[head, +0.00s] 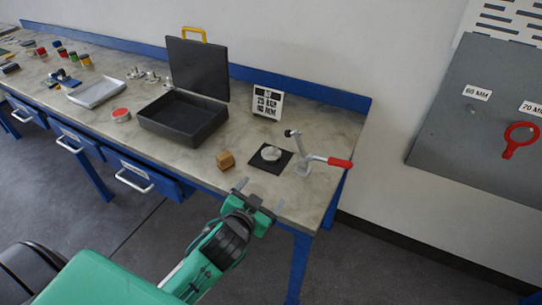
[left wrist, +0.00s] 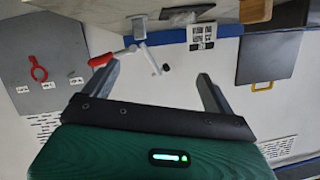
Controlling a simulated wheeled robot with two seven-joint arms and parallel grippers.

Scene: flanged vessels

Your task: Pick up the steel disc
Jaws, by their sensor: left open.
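The steel disc (head: 271,153) is a small, round, silvery piece lying on a black square mat (head: 284,162) near the right end of the workbench. My left gripper (head: 260,195) is open and empty, in front of the bench's front edge, nearer to me than the disc and apart from it. In the left wrist view the open fingers (left wrist: 158,75) point toward the bench and wall, with nothing between them. I cannot make out the disc clearly in that view. My right gripper is not in view.
A toggle clamp with a red handle (head: 340,163) stands right of the mat. A wooden block (head: 226,160) sits to its left. Behind are an open black case (head: 184,118) and a printed sign (head: 267,102). A red-topped round tin (head: 121,115) stands farther left.

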